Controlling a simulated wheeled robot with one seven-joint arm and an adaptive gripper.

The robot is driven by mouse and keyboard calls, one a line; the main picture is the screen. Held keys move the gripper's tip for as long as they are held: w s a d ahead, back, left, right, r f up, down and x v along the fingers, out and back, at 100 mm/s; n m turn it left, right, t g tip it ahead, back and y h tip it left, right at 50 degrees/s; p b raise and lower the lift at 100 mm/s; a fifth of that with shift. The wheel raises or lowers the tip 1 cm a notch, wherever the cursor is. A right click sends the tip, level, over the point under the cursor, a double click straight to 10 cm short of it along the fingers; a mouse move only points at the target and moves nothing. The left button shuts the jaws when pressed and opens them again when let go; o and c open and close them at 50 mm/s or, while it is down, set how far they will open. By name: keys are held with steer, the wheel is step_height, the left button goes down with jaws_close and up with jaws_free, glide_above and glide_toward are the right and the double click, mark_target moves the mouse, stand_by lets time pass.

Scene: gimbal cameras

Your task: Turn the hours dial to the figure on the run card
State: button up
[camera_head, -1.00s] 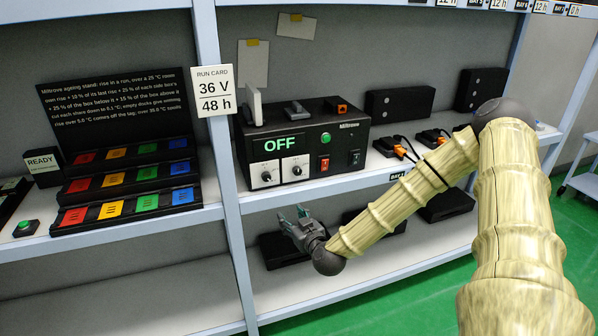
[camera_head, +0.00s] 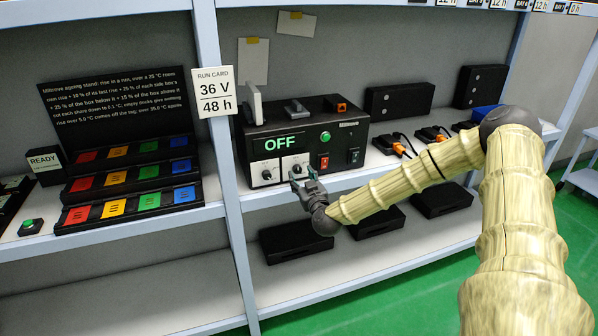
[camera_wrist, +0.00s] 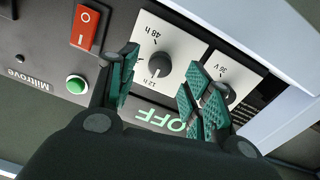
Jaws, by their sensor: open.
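The run card (camera_head: 213,91) on the shelf post reads 36 V and 48 h. The black Miltrove unit (camera_head: 345,138) has a green OFF display (camera_head: 279,144). The hours dial (camera_wrist: 156,58) is a dark round knob on a white plate, with 48 h and 12 h printed beside it; its pale mark seems to be on the 12 h side. My gripper (camera_head: 302,178) is open in front of this dial and partly hides its plate. In the wrist view the dial shows between my spread fingers (camera_wrist: 163,88), and I cannot tell whether they touch it. The 36 V dial (camera_wrist: 228,92) is partly behind one finger.
A red rocker switch (camera_wrist: 85,27) and a green button (camera_wrist: 75,84) sit beside the hours dial. The left dial (camera_head: 266,173) is close by. The shelf edge (camera_head: 262,201) runs under the unit. Black boxes (camera_head: 295,243) stand on the lower shelf.

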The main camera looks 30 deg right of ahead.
mark_target(298, 171)
steer(key=shift+p+x, duration=0.3)
steer(key=shift+x, duration=1.45)
steer(key=c, duration=1.1)
steer(key=shift+o, duration=0.2)
